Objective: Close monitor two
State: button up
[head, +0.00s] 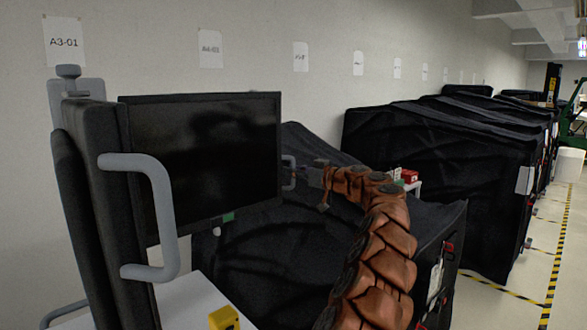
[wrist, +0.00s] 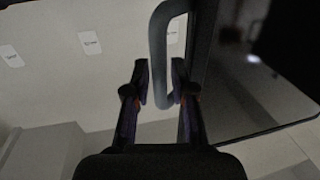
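A monitor with a black screen (head: 200,155) stands open at the left in the head view, its screen facing me. A grey handle (head: 288,172) sits on its right edge. My gripper (head: 314,175) is at that handle, at the end of my brown arm. In the wrist view, the handle (wrist: 158,45) passes between the two fingers of my gripper (wrist: 160,82). The fingers are apart, one on each side of the bar, and I cannot tell whether either touches it. The dark screen (wrist: 225,85) lies right of the handle there.
A dark upright panel (head: 105,190) with a large grey handle (head: 165,215) stands nearest at the left, above a white surface (head: 190,300). Black-covered carts (head: 430,150) line the wall behind. The aisle floor (head: 560,270) at the right is clear, with striped tape.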

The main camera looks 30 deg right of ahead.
jog(key=shift+c, duration=0.5)
grip_shut()
